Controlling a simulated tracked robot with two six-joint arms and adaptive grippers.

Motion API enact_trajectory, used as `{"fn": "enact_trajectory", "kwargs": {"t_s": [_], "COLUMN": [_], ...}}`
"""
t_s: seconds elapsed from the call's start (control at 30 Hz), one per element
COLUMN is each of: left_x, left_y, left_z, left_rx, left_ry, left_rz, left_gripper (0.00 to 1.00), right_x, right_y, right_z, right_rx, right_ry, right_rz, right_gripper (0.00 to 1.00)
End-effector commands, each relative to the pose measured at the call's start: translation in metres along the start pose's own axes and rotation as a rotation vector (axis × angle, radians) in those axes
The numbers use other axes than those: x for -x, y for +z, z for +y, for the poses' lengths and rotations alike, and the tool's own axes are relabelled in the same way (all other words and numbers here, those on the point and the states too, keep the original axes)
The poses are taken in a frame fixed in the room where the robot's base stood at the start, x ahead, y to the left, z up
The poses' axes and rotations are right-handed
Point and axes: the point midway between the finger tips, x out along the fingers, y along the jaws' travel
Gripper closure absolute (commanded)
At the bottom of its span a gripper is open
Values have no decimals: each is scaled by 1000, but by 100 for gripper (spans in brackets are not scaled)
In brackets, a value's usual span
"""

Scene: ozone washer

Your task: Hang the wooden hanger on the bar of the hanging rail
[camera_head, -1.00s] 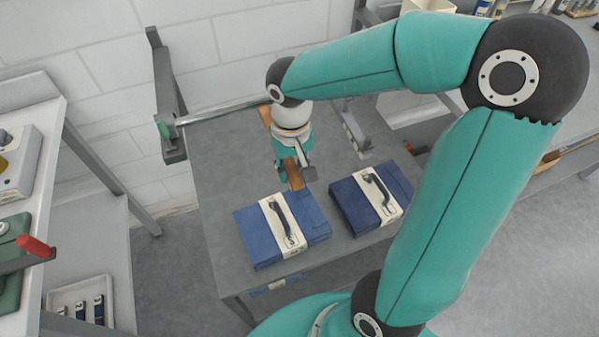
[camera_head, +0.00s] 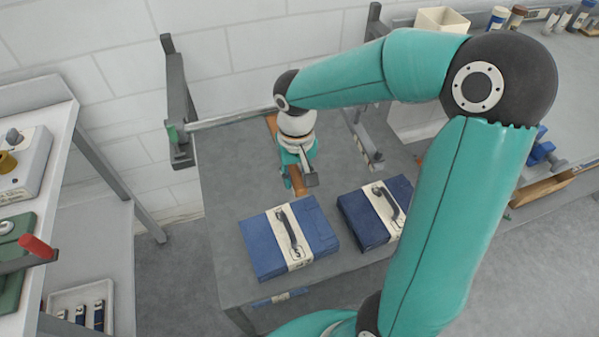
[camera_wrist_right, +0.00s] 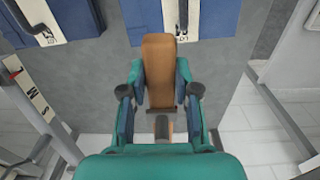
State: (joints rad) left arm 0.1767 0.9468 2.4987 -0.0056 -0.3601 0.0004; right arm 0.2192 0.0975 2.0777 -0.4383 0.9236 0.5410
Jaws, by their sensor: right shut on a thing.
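The wooden hanger (camera_head: 271,124) is brown and mostly hidden behind my right gripper (camera_head: 299,172) in the head view. One end shows behind the wrist and another piece below the fingers. In the right wrist view the hanger (camera_wrist_right: 158,60) lies between the fingers of the right gripper (camera_wrist_right: 160,95), which is shut on it. The hanging rail's bar (camera_head: 232,118) runs from a dark left bracket (camera_head: 180,105) toward a right bracket (camera_head: 362,138). My wrist hides its middle. I cannot tell whether the hanger touches the bar. My left gripper is not in view.
Two blue cases, one on the left (camera_head: 262,247) and one on the right (camera_head: 365,222), lie on the grey table (camera_head: 225,185) in front of the gripper. A shelf unit (camera_head: 60,118) stands at the left. A white wall is behind the rail.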

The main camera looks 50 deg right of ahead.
Motion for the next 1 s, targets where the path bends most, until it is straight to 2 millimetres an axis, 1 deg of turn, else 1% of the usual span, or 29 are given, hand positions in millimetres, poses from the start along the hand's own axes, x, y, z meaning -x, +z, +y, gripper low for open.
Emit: {"fn": "enact_trajectory", "kwargs": {"t_s": [0.23, 0.27, 0.4, 0.77, 0.87, 1.0], "left_x": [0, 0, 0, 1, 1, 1], "left_y": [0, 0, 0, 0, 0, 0], "left_z": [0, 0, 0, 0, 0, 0], "left_rx": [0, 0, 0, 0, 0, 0], "left_ry": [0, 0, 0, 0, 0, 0], "left_rz": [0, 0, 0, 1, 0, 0], "left_gripper": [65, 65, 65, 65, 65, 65], "right_x": [0, 0, 0, 2, 9, 29], "right_y": [0, 0, 0, 0, 0, 0], "right_z": [0, 0, 0, 0, 0, 0], "right_rx": [0, -1, -1, -1, -1, 0], "right_ry": [0, 0, 0, 0, -1, -2], "right_rz": [1, 1, 1, 0, 3, 5], "right_gripper": [100, 65, 41, 40, 40, 40]}}
